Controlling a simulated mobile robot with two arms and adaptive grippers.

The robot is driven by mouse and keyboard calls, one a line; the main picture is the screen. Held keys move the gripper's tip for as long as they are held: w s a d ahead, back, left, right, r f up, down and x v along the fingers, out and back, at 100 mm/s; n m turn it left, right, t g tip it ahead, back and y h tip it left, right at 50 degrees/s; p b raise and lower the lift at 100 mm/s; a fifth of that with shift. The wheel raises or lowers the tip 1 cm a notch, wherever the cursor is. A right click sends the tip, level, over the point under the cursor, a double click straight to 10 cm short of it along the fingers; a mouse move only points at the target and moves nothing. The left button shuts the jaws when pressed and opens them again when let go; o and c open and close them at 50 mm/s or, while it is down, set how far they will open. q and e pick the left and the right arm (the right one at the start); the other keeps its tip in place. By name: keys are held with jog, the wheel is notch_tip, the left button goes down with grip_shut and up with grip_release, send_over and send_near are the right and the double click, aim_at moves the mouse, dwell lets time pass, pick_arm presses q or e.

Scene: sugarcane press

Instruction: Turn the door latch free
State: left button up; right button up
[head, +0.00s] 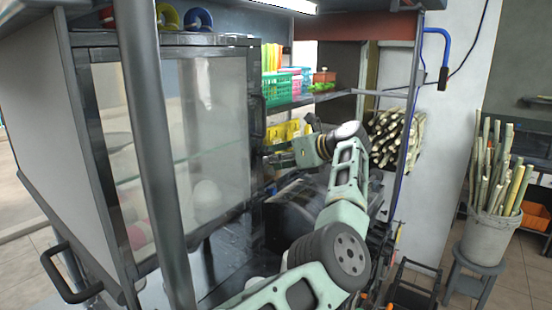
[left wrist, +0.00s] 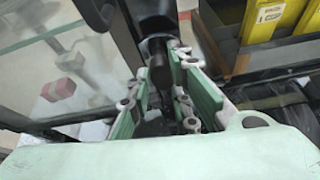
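The glass-fronted cabinet door (head: 205,125) fills the left of the head view. A dark upright handle or latch (head: 257,115) sits at its right edge. In the left wrist view, a dark upright post (left wrist: 155,20) with a rounded dark end (left wrist: 160,66) stands beside the glass. My left gripper (head: 272,157) is at the door's right edge, below the dark handle. Its two green-padded fingers (left wrist: 160,82) lie either side of the rounded end, with little or no gap; I cannot tell whether they press on it. My right gripper is not in view.
A shelf with a green basket (head: 283,88) is behind the gripper. Yellow packs (left wrist: 272,18) stand right of it. A grey post (head: 150,150) crosses the cabinet front. Cane bundles (head: 390,140) and a bucket of cane (head: 487,238) stand to the right.

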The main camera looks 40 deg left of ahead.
pick_arm(q)
jog(key=o, duration=0.3)
jog(key=shift+s, duration=0.1)
jog(key=v, duration=1.2)
dwell(0.3)
